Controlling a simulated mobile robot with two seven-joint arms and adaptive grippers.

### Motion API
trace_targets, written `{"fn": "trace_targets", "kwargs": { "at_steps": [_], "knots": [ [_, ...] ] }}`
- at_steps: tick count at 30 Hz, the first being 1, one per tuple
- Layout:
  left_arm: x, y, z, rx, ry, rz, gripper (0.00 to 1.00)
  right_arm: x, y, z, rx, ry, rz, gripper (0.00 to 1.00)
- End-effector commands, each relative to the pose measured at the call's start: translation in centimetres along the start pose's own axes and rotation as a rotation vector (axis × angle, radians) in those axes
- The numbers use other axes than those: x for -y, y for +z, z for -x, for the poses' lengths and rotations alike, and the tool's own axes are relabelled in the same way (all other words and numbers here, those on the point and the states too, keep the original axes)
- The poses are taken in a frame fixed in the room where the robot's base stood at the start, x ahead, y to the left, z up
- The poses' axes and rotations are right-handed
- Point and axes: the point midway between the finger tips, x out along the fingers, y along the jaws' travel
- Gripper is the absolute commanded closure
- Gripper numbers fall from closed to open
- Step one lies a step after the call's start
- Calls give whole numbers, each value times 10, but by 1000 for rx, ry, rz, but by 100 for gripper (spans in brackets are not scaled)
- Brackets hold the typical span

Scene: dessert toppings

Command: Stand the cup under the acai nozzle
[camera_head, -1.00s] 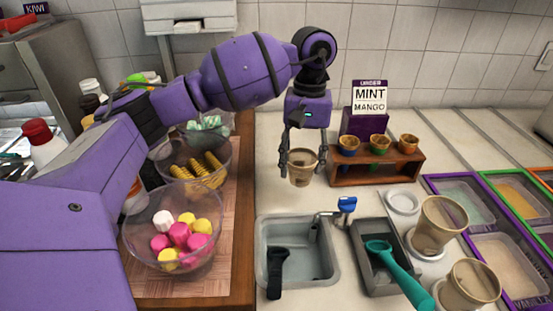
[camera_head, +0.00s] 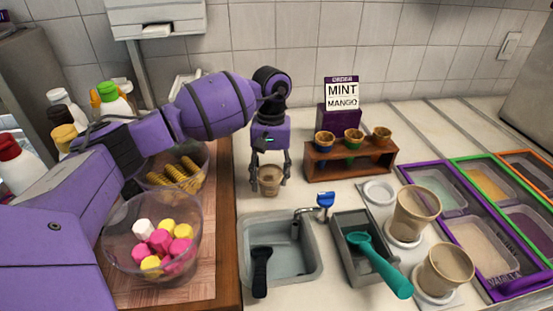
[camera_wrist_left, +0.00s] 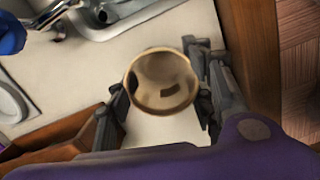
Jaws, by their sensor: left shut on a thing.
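A small tan cup (camera_head: 269,181) is held upright between the fingers of my left gripper (camera_head: 269,176), over the pale counter behind the sink. In the left wrist view I look down into the open cup (camera_wrist_left: 162,82), with a finger of my left gripper (camera_wrist_left: 164,95) on each side of it. The cup looks empty apart from a dark patch inside. I cannot tell whether its base touches the counter. No acai nozzle shows clearly in these views. My right gripper is not in view.
A sink (camera_head: 280,250) with a blue-handled tap (camera_head: 325,201) lies in front of the cup. A wooden cone rack (camera_head: 350,162) with a MINT MANGO sign (camera_head: 341,94) stands to its right. Bowls of sweets (camera_head: 152,246) and wafers (camera_head: 174,172) stand left. Larger cups (camera_head: 415,213) are at right.

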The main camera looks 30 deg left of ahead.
Motion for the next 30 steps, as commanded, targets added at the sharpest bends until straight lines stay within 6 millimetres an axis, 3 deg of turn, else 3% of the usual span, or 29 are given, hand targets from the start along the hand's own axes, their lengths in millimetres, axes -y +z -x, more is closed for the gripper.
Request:
{"fn": "trace_targets", "kwargs": {
  "at_steps": [4, 5, 9, 20, 26, 30],
  "knots": [
    [0, 0, -6, 2, -1, 0, 66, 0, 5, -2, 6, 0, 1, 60],
    [0, 0, -5, 1, -1, 0, 49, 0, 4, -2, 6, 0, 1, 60],
    [0, 0, -4, 0, 0, 0, 32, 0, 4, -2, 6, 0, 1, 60],
    [0, 0, 0, -1, 1, 0, 32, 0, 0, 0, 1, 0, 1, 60],
    [-1, -1, 27, -4, 1, -1, 32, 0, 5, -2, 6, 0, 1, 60],
    [-1, -1, 59, -4, 2, -1, 32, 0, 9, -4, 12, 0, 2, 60]
  ]
}}
